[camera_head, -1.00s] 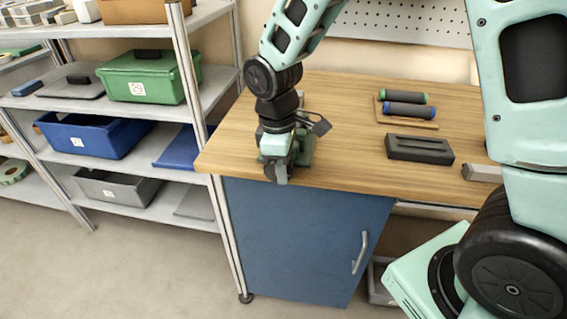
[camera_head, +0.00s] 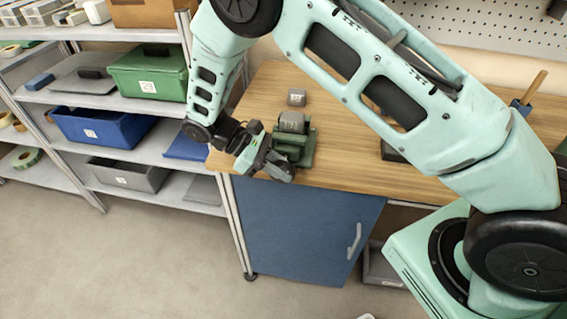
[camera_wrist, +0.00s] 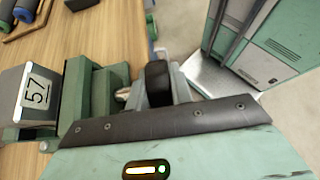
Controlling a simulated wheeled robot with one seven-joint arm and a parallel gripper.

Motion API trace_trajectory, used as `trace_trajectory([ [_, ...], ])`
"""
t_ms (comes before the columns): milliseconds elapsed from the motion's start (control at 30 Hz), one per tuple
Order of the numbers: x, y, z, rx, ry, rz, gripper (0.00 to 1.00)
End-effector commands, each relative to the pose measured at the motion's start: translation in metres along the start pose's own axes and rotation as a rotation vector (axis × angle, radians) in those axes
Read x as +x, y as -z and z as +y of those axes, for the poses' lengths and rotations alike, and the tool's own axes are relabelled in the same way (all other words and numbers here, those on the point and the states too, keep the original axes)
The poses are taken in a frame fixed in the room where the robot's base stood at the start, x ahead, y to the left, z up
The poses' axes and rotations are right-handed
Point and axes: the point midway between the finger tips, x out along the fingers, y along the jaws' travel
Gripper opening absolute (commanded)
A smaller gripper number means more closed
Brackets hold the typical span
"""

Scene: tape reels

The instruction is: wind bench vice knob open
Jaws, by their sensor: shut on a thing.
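The green bench vice (camera_head: 306,150) stands at the front left edge of the wooden bench and shows large at the left of the wrist view (camera_wrist: 92,90). A grey block labelled 57 (camera_wrist: 37,90) sits at the vice; it also shows in the head view (camera_head: 291,122). I cannot tell whether the jaws clamp it. My gripper (camera_head: 276,168) reaches in from the left, tilted, at the vice's front. In the wrist view my gripper (camera_wrist: 160,92) is shut on the black knob (camera_wrist: 158,80), which sits between the fingers. My gripper hides most of the knob in the head view.
A small grey block (camera_head: 297,97) lies on the bench (camera_head: 262,95) behind the vice. My arm covers much of the bench's right side. Shelves with a green box (camera_head: 150,76) and a blue bin (camera_head: 100,128) stand close on the left. A blue cabinet (camera_head: 295,225) is below.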

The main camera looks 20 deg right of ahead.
Motion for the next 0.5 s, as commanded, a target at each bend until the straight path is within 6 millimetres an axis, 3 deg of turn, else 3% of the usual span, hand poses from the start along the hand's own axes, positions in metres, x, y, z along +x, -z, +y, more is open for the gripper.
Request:
trace_trajectory([
  [500, -0.0029, 0.0079, 0.0, 0.001, -0.003, -0.433, 0.0],
])
